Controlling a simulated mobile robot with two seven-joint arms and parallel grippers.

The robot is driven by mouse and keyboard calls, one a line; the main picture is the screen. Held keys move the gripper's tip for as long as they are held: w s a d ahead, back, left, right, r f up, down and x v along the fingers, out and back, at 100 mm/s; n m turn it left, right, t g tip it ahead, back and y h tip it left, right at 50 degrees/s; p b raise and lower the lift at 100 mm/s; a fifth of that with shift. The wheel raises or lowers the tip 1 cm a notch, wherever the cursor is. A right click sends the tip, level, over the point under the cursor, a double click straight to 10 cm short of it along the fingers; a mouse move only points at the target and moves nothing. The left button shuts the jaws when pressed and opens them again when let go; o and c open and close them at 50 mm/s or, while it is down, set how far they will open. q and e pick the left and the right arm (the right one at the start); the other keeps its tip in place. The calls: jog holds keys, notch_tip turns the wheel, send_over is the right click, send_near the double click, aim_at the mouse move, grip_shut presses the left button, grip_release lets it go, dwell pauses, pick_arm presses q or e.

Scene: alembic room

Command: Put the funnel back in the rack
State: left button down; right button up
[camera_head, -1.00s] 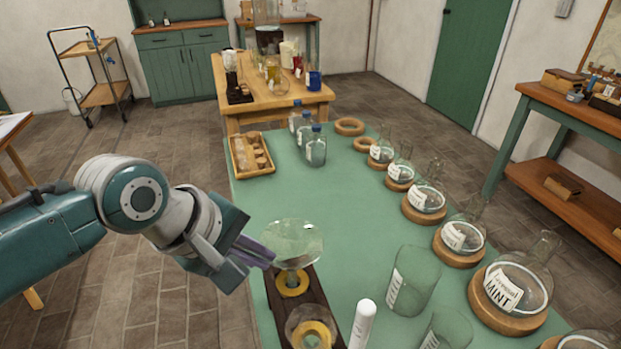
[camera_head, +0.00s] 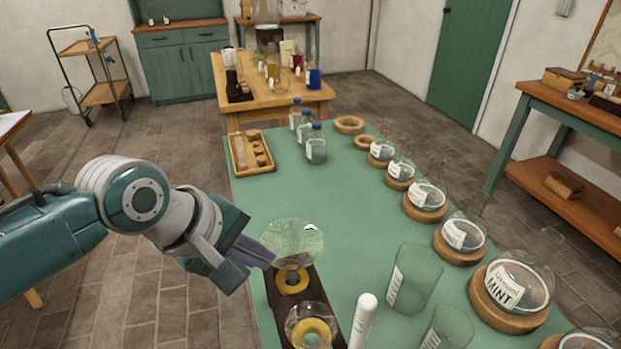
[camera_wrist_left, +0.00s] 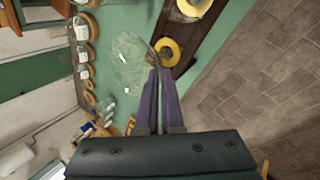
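The clear glass funnel (camera_head: 292,240) is above the far ring of the dark wooden rack (camera_head: 259,305), with its wide mouth upward. It also shows in the left wrist view (camera_wrist_left: 130,60). My left gripper (camera_head: 268,254) comes in from the left, its purple fingers close together at the funnel's side and apparently shut on it. The rack's far yellow ring (camera_head: 292,281) shows just below the funnel. Whether the stem is inside the ring is unclear. Another glass piece (camera_head: 300,315) sits at the near yellow ring. My right gripper is not in view.
A white rod (camera_head: 363,320) and a glass beaker (camera_head: 413,280) stand right of the rack on the green tabletop (camera_head: 340,205). Labelled flasks on wooden rings line the right edge. A wooden tray (camera_head: 250,152) and several blue-capped bottles are farther back. The table's middle is clear.

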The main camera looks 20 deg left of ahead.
pick_arm(q)
jog(key=shift+f+b, duration=1.05)
jog(key=shift+f, duration=0.75)
dwell(2.9)
jog(key=c, duration=1)
grip_release()
jog(key=shift+r, duration=0.1)
jog(key=shift+r+p, duration=3.4)
jog(key=shift+p, duration=0.55)
